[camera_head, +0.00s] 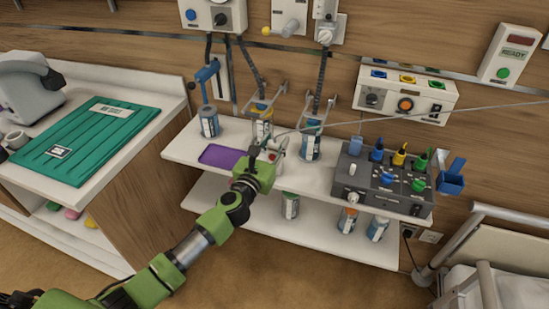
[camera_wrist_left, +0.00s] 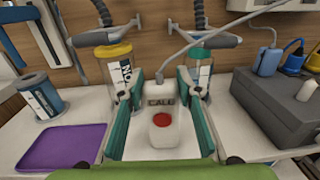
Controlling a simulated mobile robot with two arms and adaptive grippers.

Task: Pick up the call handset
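The call handset (camera_wrist_left: 165,134) is white, with a CALL label and a red round button. In the left wrist view it is upright between the two fingers of my left gripper (camera_wrist_left: 162,112), with a visible gap on each side. That gripper is open. In the head view, my left gripper (camera_head: 268,153) is over the upper shelf, and the handset (camera_head: 281,148) shows just beyond it, partly hidden. A grey cord runs from the handset up to the right. My right gripper is not in view.
A purple tray (camera_head: 222,156) lies left of the handset on the upper shelf (camera_head: 185,150). A blue-lidded canister (camera_head: 208,121) stands behind it. Two hanging bottles with hoses are close behind the handset. A grey control box (camera_head: 352,176) stands to the right.

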